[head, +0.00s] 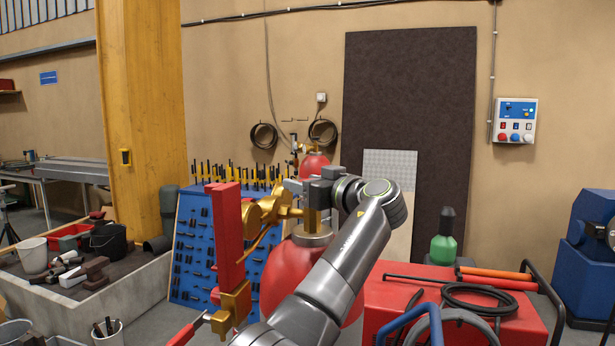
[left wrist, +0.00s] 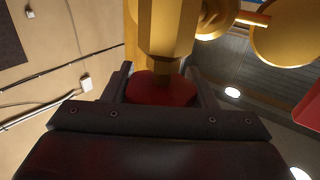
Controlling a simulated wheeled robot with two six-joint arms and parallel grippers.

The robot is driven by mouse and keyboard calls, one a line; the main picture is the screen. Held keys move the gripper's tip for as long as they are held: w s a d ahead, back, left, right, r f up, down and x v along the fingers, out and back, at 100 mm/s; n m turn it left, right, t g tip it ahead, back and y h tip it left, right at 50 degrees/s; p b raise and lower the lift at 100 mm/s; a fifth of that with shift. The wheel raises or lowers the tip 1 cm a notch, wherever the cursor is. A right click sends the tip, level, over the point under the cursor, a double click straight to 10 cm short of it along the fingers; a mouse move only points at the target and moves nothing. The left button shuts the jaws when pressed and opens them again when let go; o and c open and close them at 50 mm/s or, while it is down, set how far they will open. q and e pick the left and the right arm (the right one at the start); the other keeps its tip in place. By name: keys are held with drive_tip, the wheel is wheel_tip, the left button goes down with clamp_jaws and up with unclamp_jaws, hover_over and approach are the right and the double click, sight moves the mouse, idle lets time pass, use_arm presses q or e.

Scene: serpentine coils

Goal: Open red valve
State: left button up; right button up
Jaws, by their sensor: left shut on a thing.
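A red gas cylinder (head: 283,272) stands in front of me, partly hidden by my left arm. A brass valve body (head: 268,212) with round gauges sits on its top. My left gripper (head: 298,186) reaches in from the right side of the fitting at the top of the brass. In the left wrist view, the dark red valve knob (left wrist: 160,88) lies between the two fingers of my left gripper (left wrist: 160,82), below a brass stem (left wrist: 165,30). The fingers are shut on the knob. In the head view the knob is hidden by the gripper. My right gripper is not seen.
A tall red bar (head: 225,240) with a brass bracket stands just left of the valve. A blue tool board (head: 190,250) is behind it. A red box (head: 390,300) with a black hose is at the right. A second red cylinder (head: 314,165) stands further back.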

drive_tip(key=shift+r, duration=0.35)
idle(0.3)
use_arm(q)
drive_tip(key=o, duration=1)
drive_tip(key=shift+a+n, duration=0.1)
drive_tip(key=shift+n, duration=0.2)
